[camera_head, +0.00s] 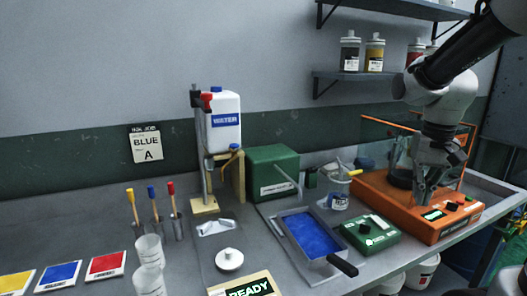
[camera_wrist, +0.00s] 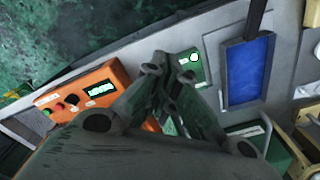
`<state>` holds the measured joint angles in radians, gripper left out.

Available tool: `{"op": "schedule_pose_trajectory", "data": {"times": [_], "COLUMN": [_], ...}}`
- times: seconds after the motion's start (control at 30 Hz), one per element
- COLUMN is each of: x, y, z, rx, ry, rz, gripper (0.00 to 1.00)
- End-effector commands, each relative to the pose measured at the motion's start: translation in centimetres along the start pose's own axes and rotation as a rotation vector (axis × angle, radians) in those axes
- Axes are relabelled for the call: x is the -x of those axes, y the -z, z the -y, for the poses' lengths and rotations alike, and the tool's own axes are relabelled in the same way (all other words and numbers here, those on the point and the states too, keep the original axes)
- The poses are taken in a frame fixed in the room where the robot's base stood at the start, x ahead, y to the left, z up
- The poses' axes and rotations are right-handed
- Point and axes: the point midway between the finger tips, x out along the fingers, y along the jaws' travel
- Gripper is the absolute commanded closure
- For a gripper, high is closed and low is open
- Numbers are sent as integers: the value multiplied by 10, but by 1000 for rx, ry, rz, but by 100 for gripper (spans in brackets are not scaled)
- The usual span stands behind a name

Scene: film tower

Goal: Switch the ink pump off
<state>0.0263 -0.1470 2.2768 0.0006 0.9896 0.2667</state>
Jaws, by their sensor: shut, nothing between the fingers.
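No label that reads as ink pump is legible, so I cannot tell which device it is. A small green control box (camera_head: 382,240) with a black knob (camera_head: 365,227) and a pale label stands right of the blue tray. Its lit round part also shows in the wrist view (camera_wrist: 194,57), beyond my fingertips. An orange machine (camera_head: 411,226) with a lit display and red and black controls stands to its right; its front panel shows in the wrist view (camera_wrist: 75,105). My gripper (camera_head: 420,203) is shut and empty, pointing down over the orange machine; the wrist view shows its fingers (camera_wrist: 172,80) together.
A blue ink tray (camera_head: 312,234) with a black handle and a jar with utensils (camera_head: 338,196) stand left of the orange machine. A larger green box (camera_head: 272,170) and a water container (camera_head: 222,125) stand behind. Shelves with jars (camera_head: 350,55) hang above. Clear panels rise from the orange machine.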

Motion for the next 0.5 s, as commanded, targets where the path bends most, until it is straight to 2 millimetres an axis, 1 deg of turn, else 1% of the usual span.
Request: {"op": "schedule_pose_trajectory", "data": {"times": [0.03, 0.2, 0.3, 0.4, 0.5], "x": [7, 22, 28, 35, 44], "y": [-16, -72, -97, -112, -116], "z": [-4, -17, -23, -26, -27], "rx": [63, 255, 285, 286, 287], "ry": [7, 22, 31, 41, 49], "rz": [-28, -137, -209, -271, -322], "gripper": [100, 100, 100, 100, 100]}}
